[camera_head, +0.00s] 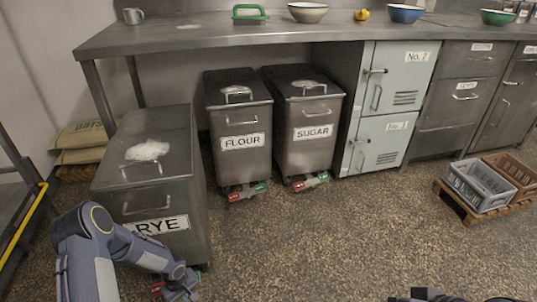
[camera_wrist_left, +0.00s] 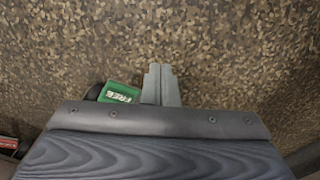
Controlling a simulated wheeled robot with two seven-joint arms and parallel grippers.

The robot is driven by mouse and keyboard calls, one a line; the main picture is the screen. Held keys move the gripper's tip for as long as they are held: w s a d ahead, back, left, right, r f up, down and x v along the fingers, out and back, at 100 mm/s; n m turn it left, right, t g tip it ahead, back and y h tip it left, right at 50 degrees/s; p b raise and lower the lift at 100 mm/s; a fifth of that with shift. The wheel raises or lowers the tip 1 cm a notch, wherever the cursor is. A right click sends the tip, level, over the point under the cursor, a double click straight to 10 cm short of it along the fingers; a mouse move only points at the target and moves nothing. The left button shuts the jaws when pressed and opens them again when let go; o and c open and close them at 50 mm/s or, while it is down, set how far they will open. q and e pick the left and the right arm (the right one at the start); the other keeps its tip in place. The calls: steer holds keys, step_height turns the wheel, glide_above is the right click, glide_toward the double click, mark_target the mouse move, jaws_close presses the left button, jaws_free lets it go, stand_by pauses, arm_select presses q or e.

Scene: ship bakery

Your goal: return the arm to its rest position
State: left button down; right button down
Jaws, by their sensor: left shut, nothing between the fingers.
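My left arm (camera_head: 95,235) comes in from the lower left of the head view and bends down in front of the RYE bin (camera_head: 150,175). My left gripper (camera_head: 182,293) is low by the foot of that bin, at the bottom edge of the head view. In the left wrist view its two grey fingers (camera_wrist_left: 161,84) are together with nothing between them, over the speckled floor. A green pedal marked FREE (camera_wrist_left: 119,92) shows just left of the fingers; I cannot tell whether they touch. My right gripper is not clearly seen.
The FLOUR bin (camera_head: 239,125) and SUGAR bin (camera_head: 305,120) stand under the steel counter (camera_head: 200,42). Sacks (camera_head: 80,140) lie behind the RYE bin. A yellow-edged frame (camera_head: 22,225) is at far left. Crates (camera_head: 480,187) sit at right. The middle floor is clear.

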arm_select(q)
steer(key=s+a+r+m+t, duration=0.1)
steer(key=a+r, duration=0.1)
steer(key=r, duration=1.1)
steer(key=s+a+r+m+t, duration=0.1)
steer(key=r, duration=1.3)
steer(key=s+d+r+m+t+h, duration=0.2)
steer(key=s+d+r, duration=0.3)
steer(key=s+r, duration=0.4)
steer(key=s+d+r+m+t+h, duration=0.25)
steer(key=s+d+r, duration=0.3)
steer(key=s, duration=0.55)
step_height(320, 180, up, 36)
steer(key=p, duration=3.5)
steer(key=shift+a+g+y, duration=0.25)
steer(key=shift+g+y, duration=0.1)
steer(key=shift+g, duration=0.1)
steer(key=shift+f+m, duration=0.15)
steer(key=shift+m, duration=0.1)
